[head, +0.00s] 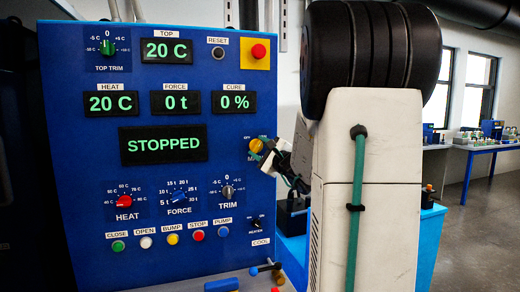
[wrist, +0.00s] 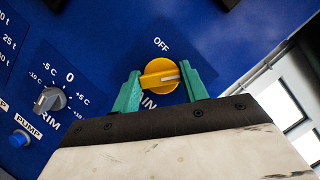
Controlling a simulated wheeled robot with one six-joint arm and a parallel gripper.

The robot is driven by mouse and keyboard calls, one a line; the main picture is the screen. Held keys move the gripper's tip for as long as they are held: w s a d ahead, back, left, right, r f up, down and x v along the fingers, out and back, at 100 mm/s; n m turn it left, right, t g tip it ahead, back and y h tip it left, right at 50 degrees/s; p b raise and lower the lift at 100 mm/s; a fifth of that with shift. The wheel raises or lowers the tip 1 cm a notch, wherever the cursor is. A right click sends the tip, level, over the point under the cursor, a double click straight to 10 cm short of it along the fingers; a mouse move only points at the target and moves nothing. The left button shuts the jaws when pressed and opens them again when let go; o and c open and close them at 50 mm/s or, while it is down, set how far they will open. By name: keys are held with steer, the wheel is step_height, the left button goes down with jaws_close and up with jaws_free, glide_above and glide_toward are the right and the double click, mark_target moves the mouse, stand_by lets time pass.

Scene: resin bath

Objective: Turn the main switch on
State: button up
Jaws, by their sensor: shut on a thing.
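The main switch is a yellow knob (wrist: 158,68) on the blue panel. In the wrist view my gripper (wrist: 162,78) has its green fingers on either side of the knob, shut on it. The knob's white mark points right, toward the right finger. The OFF label is above the knob; the label under it is mostly covered, and I read no ON label there. In the head view the yellow knob (head: 256,146) is at the panel's right edge, and my gripper (head: 266,152) reaches it from the right, its fingers hard to make out.
The blue panel (head: 90,170) shows STOPPED on its display (head: 163,145). A grey trim knob (wrist: 50,101) and blue pump button (wrist: 20,139) lie left of my gripper. A red button on yellow (head: 258,52) is above the switch. Blue tables (head: 480,145) stand far right.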

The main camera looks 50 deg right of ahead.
steer(key=shift+m+h, duration=0.4)
steer(key=shift+m, duration=1)
steer(key=shift+t, duration=0.3)
steer(key=o, duration=1)
steer(key=v, duration=0.8)
steer(key=shift+w, duration=0.1)
